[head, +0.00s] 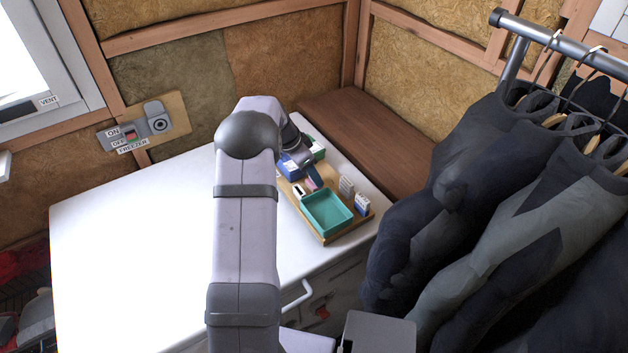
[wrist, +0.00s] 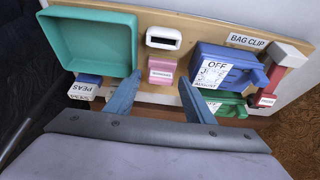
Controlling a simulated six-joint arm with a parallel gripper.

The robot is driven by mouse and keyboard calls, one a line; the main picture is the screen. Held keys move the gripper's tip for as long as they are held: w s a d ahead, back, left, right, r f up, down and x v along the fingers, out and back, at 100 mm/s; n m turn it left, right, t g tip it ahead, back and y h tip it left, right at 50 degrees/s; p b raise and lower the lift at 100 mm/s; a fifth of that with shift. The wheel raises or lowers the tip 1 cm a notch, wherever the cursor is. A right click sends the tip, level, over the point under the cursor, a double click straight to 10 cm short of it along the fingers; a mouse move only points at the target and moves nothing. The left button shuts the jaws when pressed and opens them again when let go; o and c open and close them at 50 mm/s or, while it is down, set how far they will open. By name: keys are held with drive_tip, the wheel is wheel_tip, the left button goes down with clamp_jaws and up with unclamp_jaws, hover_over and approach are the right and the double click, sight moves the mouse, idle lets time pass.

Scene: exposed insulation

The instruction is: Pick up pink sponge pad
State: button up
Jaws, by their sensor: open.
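The pink sponge pad (wrist: 161,70) is a small pink block with a white label. It rests on the wooden board, between the teal tray and a blue box in the wrist view. In the head view only a bit of pink (head: 311,184) shows beside my gripper (head: 314,173). In the wrist view my gripper (wrist: 159,80) is open, its two blue-grey fingers spread to the left and right of the pad. The pad shows in the gap between the fingertips; I cannot tell how far above it they are. Nothing is held.
The teal tray (head: 327,230) and small cartons (head: 362,203) stand on the wooden board (wrist: 212,31). A white slotted item (wrist: 163,38) sits beside the pad. The blue box (wrist: 226,66) and a green one (wrist: 229,107) are close to the right finger. The white top (head: 130,230) is clear.

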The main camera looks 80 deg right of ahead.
drive_tip(key=shift+p+x, duration=0.85)
drive_tip(key=shift+x, duration=1.05)
drive_tip(key=shift+d, duration=0.1)
drive_tip(key=shift+c, duration=0.2)
drive_tip(key=c, duration=0.7)
drive_tip(key=shift+w, duration=0.1)
drive_tip(key=shift+c, duration=0.2)
